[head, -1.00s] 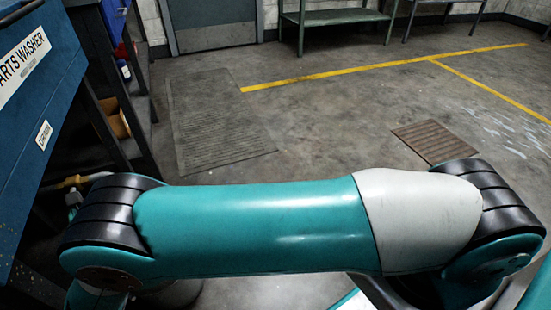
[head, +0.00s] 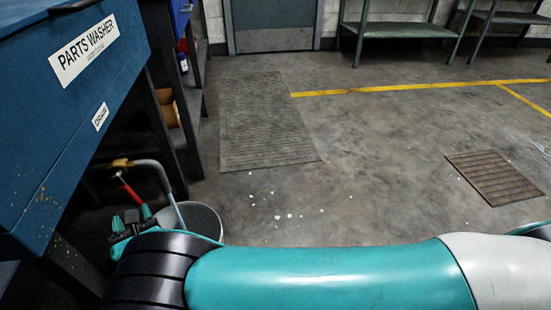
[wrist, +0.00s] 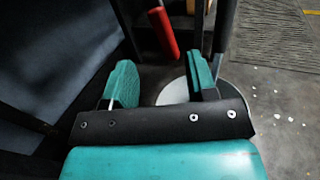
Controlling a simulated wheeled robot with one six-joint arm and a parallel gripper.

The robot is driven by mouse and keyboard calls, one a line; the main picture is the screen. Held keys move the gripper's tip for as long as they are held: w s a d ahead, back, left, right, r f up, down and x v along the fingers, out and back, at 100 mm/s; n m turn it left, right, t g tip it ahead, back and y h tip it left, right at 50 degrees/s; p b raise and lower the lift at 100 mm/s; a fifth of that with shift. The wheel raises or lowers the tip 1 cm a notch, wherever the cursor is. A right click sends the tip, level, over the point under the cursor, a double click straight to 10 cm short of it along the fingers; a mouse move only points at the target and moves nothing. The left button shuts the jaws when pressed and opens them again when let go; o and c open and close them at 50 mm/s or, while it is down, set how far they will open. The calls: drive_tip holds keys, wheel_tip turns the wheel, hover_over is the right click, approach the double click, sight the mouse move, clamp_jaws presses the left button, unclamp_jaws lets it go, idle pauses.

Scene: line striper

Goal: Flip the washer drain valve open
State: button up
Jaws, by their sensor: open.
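The blue parts washer (head: 75,110) stands at the left in the head view. Under it, a brass drain valve (head: 120,163) has a red lever handle (head: 129,191) slanting down. A grey pipe (head: 165,185) bends from the valve down into a grey bucket (head: 203,220). My gripper (head: 132,219) is open and empty just below the red handle in that view. In the wrist view, the red handle (wrist: 163,33) hangs ahead of my gripper (wrist: 161,82), above the gap between its teal fingers. It looks apart from both fingers. The brass body is not clear there.
The bucket rim (wrist: 175,92) shows behind the right finger in the wrist view. Dark washer legs (head: 163,110) stand close by. A floor mat (head: 262,120), several pale spots and a floor grate (head: 492,176) lie to the right. The open floor there is clear.

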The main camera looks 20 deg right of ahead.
drive_tip(key=b+v, duration=0.9)
drive_tip(key=b, duration=0.7)
drive_tip(key=w+d+r+m+g+h+p, duration=0.3)
drive_tip(key=w+d+m, duration=0.2)
drive_tip(key=d+m, duration=0.3)
drive_tip(key=w+d+r+m+g+h+p, duration=0.25)
drive_tip(key=w+d+m+h, duration=0.2)
drive_tip(key=d+m, duration=0.3)
drive_tip(key=s+d+r+m+g+y+p, duration=0.3)
drive_tip(key=s+d+r+m+g+p, duration=0.4)
drive_tip(key=d+m, duration=0.4)
drive_tip(key=shift+s+d+r+m+g, duration=0.35)
drive_tip(key=shift+s+d+r+g, duration=0.35)
drive_tip(key=shift+r, duration=0.6)
drive_tip(key=shift+w+d, duration=0.1)
drive_tip(key=shift+d, duration=0.05)
